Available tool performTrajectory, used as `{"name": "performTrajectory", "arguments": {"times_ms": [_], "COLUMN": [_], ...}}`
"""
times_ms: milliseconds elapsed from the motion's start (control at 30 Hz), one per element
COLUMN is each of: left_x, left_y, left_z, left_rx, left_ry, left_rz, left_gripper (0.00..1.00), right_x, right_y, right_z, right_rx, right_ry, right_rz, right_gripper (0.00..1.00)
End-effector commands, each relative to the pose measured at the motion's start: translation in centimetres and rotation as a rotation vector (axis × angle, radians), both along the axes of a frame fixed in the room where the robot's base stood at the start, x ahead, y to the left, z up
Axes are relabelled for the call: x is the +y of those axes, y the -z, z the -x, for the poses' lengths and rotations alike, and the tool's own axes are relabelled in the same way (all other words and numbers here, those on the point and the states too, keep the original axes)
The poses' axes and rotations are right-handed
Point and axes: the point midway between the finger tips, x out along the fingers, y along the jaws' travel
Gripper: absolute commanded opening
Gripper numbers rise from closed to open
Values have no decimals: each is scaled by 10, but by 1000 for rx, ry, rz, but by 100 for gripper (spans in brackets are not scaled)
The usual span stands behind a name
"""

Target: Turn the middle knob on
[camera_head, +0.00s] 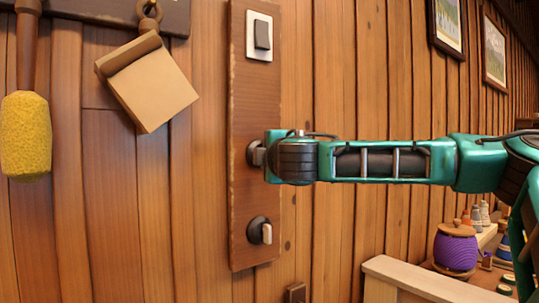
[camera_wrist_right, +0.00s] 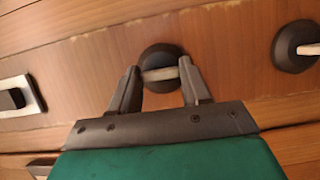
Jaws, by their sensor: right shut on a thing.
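A brown wooden panel (camera_head: 246,100) is fixed upright on the plank wall, with a light switch at its top and two dark round knobs below. The middle knob (camera_head: 251,153) is mostly covered by my right gripper (camera_head: 259,157) in the head view. In the right wrist view the middle knob (camera_wrist_right: 160,52) has a pale bar handle (camera_wrist_right: 160,74) across its dark base. The fingers of my right gripper (camera_wrist_right: 158,80) are shut on the two ends of this handle. My left gripper is not in view.
The light switch (camera_head: 262,35) is above and the lower knob (camera_head: 260,232) below the middle one. A beige dustpan-like piece (camera_head: 152,85) and a yellow brush (camera_head: 26,135) hang at left. A purple spool (camera_head: 456,250) stands at lower right by a pale wooden edge (camera_head: 410,280).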

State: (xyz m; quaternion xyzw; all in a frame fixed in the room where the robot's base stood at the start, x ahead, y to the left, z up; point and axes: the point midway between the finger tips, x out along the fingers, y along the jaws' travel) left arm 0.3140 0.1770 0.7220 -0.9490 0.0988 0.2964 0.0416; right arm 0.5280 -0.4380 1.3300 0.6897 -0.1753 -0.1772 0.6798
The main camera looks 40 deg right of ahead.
Motion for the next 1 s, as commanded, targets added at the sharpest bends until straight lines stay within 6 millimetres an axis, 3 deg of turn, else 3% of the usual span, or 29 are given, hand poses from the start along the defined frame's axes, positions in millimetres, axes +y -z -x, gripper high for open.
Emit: {"name": "performTrajectory", "arguments": {"times_ms": [200, 233, 500, 800, 1000], "left_x": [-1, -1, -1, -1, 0], "left_y": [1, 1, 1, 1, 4], "left_z": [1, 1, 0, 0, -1], "left_rx": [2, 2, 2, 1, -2], "left_ry": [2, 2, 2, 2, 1], "left_rz": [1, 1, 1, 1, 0], "left_gripper": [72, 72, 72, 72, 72], "right_x": [0, 0, 0, 2, 15], "right_y": [-1, -1, 0, 0, 0], "right_z": [0, 0, 0, 3, 27], "right_rx": [-3, -3, -2, -2, -5], "right_ry": [0, 0, 0, -1, -4], "right_rz": [-3, -3, -2, -1, -2], "right_gripper": [16, 48, 72, 72, 72]}}
